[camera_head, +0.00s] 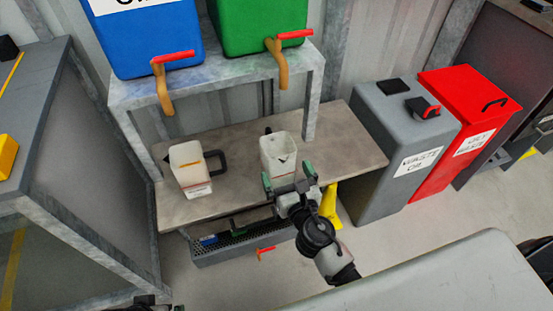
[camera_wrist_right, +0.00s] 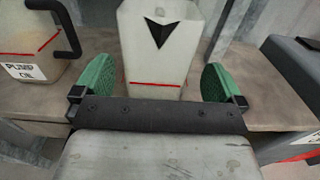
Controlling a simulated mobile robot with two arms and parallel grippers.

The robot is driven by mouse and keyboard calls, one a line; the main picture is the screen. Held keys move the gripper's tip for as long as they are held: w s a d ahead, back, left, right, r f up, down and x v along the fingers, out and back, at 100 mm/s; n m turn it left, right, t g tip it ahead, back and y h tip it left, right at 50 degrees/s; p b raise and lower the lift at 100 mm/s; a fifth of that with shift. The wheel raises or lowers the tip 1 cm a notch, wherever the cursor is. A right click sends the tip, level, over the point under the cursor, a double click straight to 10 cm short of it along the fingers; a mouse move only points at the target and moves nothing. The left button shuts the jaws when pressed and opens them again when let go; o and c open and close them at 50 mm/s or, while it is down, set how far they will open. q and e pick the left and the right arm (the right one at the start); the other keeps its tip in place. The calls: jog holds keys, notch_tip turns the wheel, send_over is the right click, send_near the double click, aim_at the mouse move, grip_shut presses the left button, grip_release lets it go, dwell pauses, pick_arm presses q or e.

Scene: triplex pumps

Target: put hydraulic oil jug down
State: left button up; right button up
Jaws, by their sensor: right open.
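A whitish open-topped jug (camera_head: 278,153), taken as the hydraulic oil jug, stands upright on the lower shelf (camera_head: 345,150). Its label is not visible. In the wrist view the jug (camera_wrist_right: 160,55) shows a dark V-shaped spout opening and a red line. My right gripper (camera_head: 288,178) is at the jug's near side, its green-padded fingers spread apart. In the wrist view the open fingers (camera_wrist_right: 158,84) lie left and right of the jug's lower part, with gaps visible. The jug's base is hidden behind the gripper. My left gripper is not clearly seen.
A second jug (camera_head: 190,168) with a black handle stands to the left, labelled pump oil in the wrist view (camera_wrist_right: 28,45). Blue (camera_head: 150,35) and green (camera_head: 255,25) tanks with taps sit above. A grey waste oil bin (camera_head: 395,160) and red bin (camera_head: 465,110) stand right.

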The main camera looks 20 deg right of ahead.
aim_at(273, 147)
jog(key=w, duration=0.5)
jog(key=shift+w+a, duration=0.25)
jog(key=shift+w, duration=0.05)
jog(key=shift+c, duration=0.5)
jog(key=c, duration=0.8)
jog(key=shift+c, duration=0.2)
jog(key=shift+r, duration=0.1)
